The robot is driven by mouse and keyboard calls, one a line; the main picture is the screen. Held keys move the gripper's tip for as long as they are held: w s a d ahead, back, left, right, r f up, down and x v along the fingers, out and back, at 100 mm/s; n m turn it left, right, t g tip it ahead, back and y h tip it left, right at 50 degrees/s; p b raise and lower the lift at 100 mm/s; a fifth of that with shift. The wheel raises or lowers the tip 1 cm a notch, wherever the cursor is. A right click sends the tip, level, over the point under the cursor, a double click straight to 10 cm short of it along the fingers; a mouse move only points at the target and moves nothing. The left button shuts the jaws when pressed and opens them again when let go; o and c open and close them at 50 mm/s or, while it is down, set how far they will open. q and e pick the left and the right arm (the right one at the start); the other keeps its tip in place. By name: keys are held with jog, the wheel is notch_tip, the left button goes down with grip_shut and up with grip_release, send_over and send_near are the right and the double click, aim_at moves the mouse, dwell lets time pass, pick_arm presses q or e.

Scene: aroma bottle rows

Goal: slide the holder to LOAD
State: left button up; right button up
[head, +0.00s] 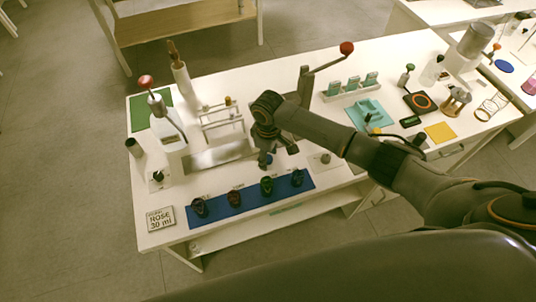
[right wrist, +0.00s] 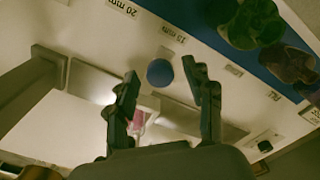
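My right gripper (head: 265,158) points down at the front of the table, beside a metal plate (head: 215,157). In the right wrist view its two fingers (right wrist: 162,85) are spread apart with nothing gripped. A round blue knob (right wrist: 160,72) shows between and just beyond the fingertips; I cannot tell whether it touches them. The knob appears to belong to the sliding holder, whose body is mostly hidden by the gripper. My left gripper is not in view.
A blue mat (head: 215,208) with several dark bottles lies in front of the gripper. A ROSE 30 ml card (head: 161,218) lies at the front left. A red-knobbed lever (head: 346,48) stands behind my right arm. A wire rack (head: 222,122) stands left of the gripper.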

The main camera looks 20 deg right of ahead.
grip_shut()
jog(key=shift+a, duration=0.2)
jog(key=a, duration=0.5)
jog(key=a+p, duration=0.1)
jog(key=a, duration=0.4)
jog(key=shift+s+a, duration=0.2)
jog(key=shift+a, duration=0.15)
jog(key=shift+o, duration=0.2)
grip_release()
notch_tip(320, 180, up, 12)
